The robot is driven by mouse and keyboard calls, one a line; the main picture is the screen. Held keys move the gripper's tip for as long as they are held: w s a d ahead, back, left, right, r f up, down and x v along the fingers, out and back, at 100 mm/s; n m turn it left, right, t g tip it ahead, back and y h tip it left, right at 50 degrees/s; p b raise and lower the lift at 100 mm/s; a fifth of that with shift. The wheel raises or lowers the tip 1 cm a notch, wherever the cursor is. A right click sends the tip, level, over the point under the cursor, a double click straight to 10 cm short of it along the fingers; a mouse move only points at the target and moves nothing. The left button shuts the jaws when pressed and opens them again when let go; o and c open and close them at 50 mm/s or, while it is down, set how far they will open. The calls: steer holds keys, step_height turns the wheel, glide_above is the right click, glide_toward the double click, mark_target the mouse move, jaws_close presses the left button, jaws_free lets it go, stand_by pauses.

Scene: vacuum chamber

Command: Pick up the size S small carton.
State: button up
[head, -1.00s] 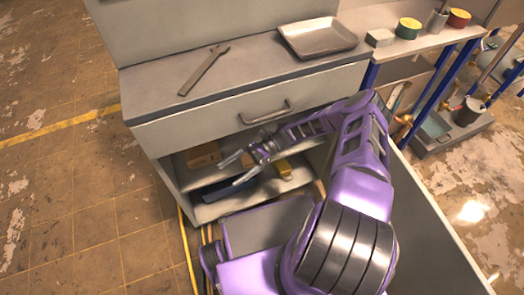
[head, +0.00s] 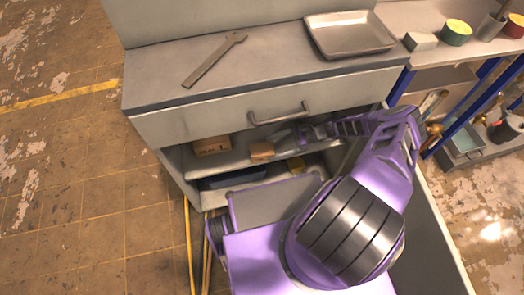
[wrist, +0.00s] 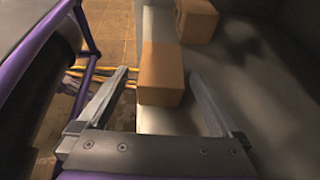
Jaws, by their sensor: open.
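Two brown cartons stand on the upper shelf inside the open cabinet. The smaller-looking carton (head: 261,150) is near the shelf's front edge; it also shows in the wrist view (wrist: 161,80). The other carton (head: 212,146), with dark marks on its front, stands farther left; in the wrist view it is farther off (wrist: 198,20). I cannot read a size on either. My gripper (head: 284,146) is inside the shelf, right of the smaller carton. In the wrist view its open fingers (wrist: 158,88) point at this carton, one on each side, with visible gaps.
The drawer (head: 275,112) overhangs the shelf closely. A blue item (head: 232,180) and a yellow item (head: 296,163) lie lower down. A wrench (head: 213,60) and metal tray (head: 350,33) are on the counter. Yellow cables (head: 190,240) run along the floor at left.

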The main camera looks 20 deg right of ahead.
mark_target(255, 152)
steer(key=x, duration=0.8)
steer(key=shift+w+a+r, duration=0.1)
steer(key=shift+a+r, duration=0.1)
steer(key=c, duration=1.4)
